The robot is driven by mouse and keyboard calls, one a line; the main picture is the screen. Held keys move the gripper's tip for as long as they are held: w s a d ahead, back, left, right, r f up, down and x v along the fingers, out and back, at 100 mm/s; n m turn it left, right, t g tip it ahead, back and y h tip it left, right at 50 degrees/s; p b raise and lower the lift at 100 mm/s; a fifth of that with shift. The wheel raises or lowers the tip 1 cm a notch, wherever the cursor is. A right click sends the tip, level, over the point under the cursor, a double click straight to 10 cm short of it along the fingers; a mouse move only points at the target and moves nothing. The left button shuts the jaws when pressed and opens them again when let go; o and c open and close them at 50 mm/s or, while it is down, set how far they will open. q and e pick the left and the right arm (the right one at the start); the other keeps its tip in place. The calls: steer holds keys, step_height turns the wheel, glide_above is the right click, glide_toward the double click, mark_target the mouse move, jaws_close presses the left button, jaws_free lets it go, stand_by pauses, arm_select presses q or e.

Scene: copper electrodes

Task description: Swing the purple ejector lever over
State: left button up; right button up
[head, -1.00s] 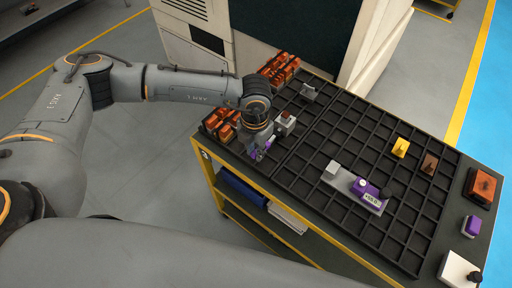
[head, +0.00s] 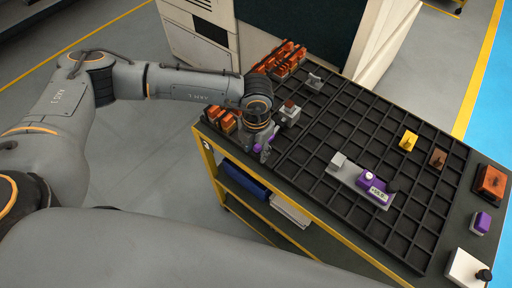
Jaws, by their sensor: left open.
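My left gripper (head: 264,147) is open and points down over the left front part of the black gridded tray top. Purple parts (head: 257,148) show at its fingertips; I cannot tell whether they belong to the fingers or to a lever between them. A small grey block with a reddish top (head: 290,114) stands just right of the gripper. A grey plate with a labelled purple block (head: 372,188) and small knobs lies on the grid further right, well apart from the gripper. My right gripper is not in view.
Orange-brown blocks (head: 285,58) fill the left end of the tray (head: 330,125). A yellow piece (head: 408,141) and a brown piece (head: 438,158) stand on the right. A purple button (head: 481,222) and a white box (head: 467,268) line the right edge. The middle grid is largely clear.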

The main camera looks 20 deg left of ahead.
arm_select(q)
steer(key=shift+r, duration=0.1)
steer(key=shift+w+r+p, duration=0.1)
steer(key=shift+r+p, duration=1.7)
steer(key=shift+r, duration=1.75)
